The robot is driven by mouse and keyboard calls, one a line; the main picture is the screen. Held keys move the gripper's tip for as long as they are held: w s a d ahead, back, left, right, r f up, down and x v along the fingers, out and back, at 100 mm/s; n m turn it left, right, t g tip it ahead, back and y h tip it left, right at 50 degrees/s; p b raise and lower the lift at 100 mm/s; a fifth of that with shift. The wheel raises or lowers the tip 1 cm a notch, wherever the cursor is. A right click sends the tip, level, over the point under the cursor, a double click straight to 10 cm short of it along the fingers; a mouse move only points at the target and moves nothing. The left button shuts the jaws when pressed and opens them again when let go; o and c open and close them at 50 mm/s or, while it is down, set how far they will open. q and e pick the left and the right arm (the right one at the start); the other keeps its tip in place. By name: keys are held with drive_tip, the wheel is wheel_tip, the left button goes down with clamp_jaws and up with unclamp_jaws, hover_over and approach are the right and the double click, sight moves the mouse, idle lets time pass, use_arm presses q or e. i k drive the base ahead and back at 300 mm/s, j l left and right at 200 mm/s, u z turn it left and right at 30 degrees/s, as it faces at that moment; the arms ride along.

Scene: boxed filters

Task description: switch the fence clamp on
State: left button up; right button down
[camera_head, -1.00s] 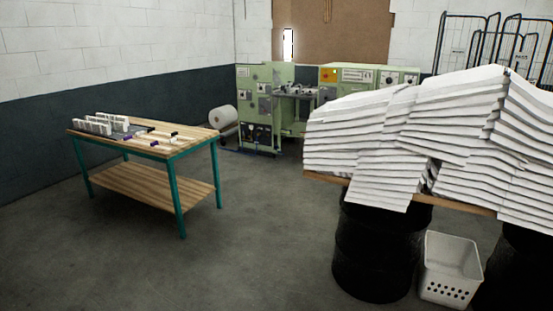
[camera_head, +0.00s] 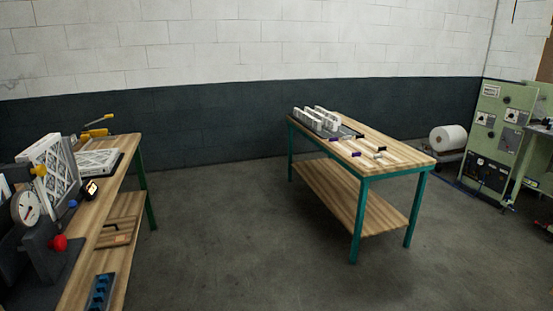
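A wooden-topped bench (camera_head: 105,225) with green legs stands at the left edge of the head view. On it is a yellow clamp-like piece with a lever (camera_head: 97,128) at the far end. A pleated white filter (camera_head: 52,165) stands upright nearer, with a yellow knob (camera_head: 39,170) beside it. Another filter (camera_head: 97,161) lies flat behind. A dark fixture (camera_head: 50,260) carries a round dial (camera_head: 26,208) and a red knob (camera_head: 58,243). I cannot tell which part is the fence clamp or whether it is on. Neither of my grippers shows.
A second green-legged table (camera_head: 385,145) stands mid-view with white filter pieces (camera_head: 317,120) and small purple-handled and dark tools. A green machine (camera_head: 492,140) and a white roll (camera_head: 448,138) are at the right. The grey floor (camera_head: 240,240) between the benches is clear.

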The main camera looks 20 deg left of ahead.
sight(71, 204)
drive_tip(key=i+j+u, duration=0.1)
drive_tip(key=u, duration=0.35)
drive_tip(key=i+u, duration=0.25)
drive_tip(key=u, duration=0.2)
drive_tip(key=i+u, duration=0.2)
drive_tip(key=u, duration=0.25)
drive_tip(key=i+l+u, duration=0.15)
drive_tip(key=u, duration=0.3)
drive_tip(key=i+l+u, duration=0.15)
drive_tip(key=u, duration=0.3)
drive_tip(key=i+l+u, duration=0.15)
drive_tip(key=u, duration=0.3)
drive_tip(key=i+l+u, duration=0.35)
drive_tip(key=l+u, duration=0.15)
drive_tip(key=i+l+u, duration=0.1)
drive_tip(key=l+u, duration=0.15)
drive_tip(key=l, duration=0.1)
